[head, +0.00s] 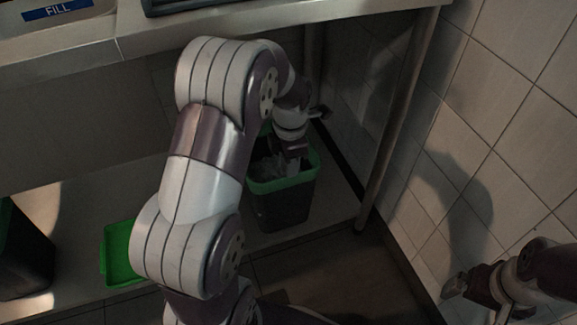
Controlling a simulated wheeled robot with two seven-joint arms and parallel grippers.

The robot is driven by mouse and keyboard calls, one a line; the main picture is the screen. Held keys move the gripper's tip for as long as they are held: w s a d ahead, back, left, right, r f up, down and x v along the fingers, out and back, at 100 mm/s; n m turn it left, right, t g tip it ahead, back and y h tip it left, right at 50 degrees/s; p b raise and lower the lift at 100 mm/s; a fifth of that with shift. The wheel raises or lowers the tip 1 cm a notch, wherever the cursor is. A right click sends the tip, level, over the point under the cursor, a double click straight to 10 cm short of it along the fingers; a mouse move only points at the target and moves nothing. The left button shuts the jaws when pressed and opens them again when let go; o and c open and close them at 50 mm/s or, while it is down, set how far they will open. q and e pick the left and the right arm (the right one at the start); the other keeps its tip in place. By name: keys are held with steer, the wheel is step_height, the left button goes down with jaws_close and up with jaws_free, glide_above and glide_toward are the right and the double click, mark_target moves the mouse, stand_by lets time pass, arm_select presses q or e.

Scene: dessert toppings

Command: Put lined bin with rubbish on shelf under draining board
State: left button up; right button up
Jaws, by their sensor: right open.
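The bin (281,208) is dark grey with a green rim. It stands upright on the lower shelf (335,205), near its right end, under the draining board (135,42). Pale, crumpled contents, possibly liner and rubbish, show inside. My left arm crosses the middle of the view, and my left gripper (292,152) is at the bin's top opening. Its fingers are too small and shaded to show whether they are shut or touching the bin. My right gripper (457,287) is open and empty at lower right, by the tiled wall.
A green tray or lid (117,255) lies on the shelf, partly behind my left arm. Another dark bin (22,255) stands at the left edge. A metal leg (390,125) rises right of the bin. The tiled wall (500,110) closes the right side.

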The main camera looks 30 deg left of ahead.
arm_select(q)
steer(key=s+d+r+m, duration=0.1)
steer(key=s+d+m, duration=0.2)
steer(key=m, duration=0.6)
steer(key=s+d+r+m, duration=0.1)
steer(key=s+d+m, duration=0.1)
steer(key=s+m, duration=0.4)
steer(key=s+d+r+m+t, duration=0.1)
steer(key=s+d+m, duration=0.2)
steer(key=m, duration=1)
steer(key=shift+s+d+p, duration=0.3)
steer(key=shift+s+p, duration=0.15)
steer(key=shift+s, duration=0.2)
